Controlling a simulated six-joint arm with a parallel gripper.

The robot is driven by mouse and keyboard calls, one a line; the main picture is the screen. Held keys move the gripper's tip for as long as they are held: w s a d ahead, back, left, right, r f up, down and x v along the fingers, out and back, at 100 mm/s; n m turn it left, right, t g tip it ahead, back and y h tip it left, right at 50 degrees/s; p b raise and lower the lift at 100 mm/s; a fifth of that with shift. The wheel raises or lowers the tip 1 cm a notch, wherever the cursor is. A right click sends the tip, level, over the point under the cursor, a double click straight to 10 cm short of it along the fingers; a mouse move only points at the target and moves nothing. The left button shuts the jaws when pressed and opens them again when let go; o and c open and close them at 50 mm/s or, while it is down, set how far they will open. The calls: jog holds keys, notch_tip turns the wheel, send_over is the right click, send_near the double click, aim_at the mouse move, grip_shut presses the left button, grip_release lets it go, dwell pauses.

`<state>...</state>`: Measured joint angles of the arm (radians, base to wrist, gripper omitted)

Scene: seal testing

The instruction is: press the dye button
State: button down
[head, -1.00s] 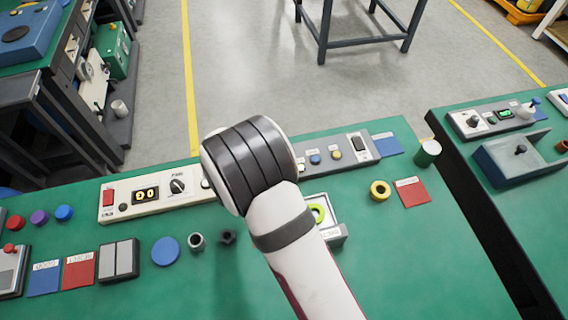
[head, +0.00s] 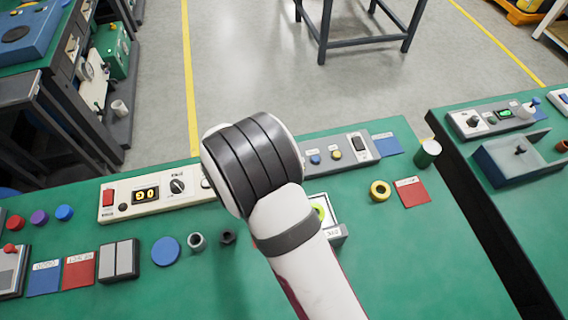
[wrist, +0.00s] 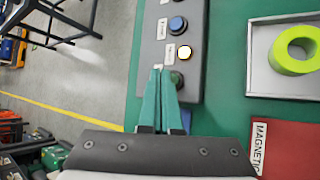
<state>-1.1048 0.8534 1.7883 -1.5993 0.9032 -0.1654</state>
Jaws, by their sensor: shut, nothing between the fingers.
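A grey control panel (head: 330,150) lies along the far side of the green bench; it also shows in the wrist view (wrist: 150,40). Contact is unclear. In the head view my arm hides the fingers.
A tray (wrist: 256,85) with a yellow-green ring (wrist: 295,50) and a red card (wrist: 290,150) lie right of the panel in the wrist view. A white control box (head: 150,198) stands left in the head view. The right front bench is clear.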

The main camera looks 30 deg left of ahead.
notch_tip(320, 180, up, 5)
dwell(0.5)
dwell(0.6)
jog(key=d+r+m+g+h, duration=0.1)
jog(key=d+r+m+g, duration=0.2)
jog(key=d, duration=0.4)
jog(key=d+r+m+h, duration=0.1)
jog(key=d+r+m, duration=0.2)
jog(key=d+m, duration=0.4)
jog(key=d+r+m+g+h, duration=0.2)
jog(key=d+r+m, duration=0.1)
jog(key=d, duration=0.5)
jog(key=s+d+r+m+g+y, duration=0.3)
jog(key=s+d+m+g, duration=0.1)
jog(key=s+d+m, duration=0.75)
jog(key=s+a+m+y, duration=0.3)
jog(key=s+m, duration=0.3)
jog(key=s, duration=0.4)
jog(key=shift+a+y, duration=0.15)
jog(key=shift+y, duration=0.45)
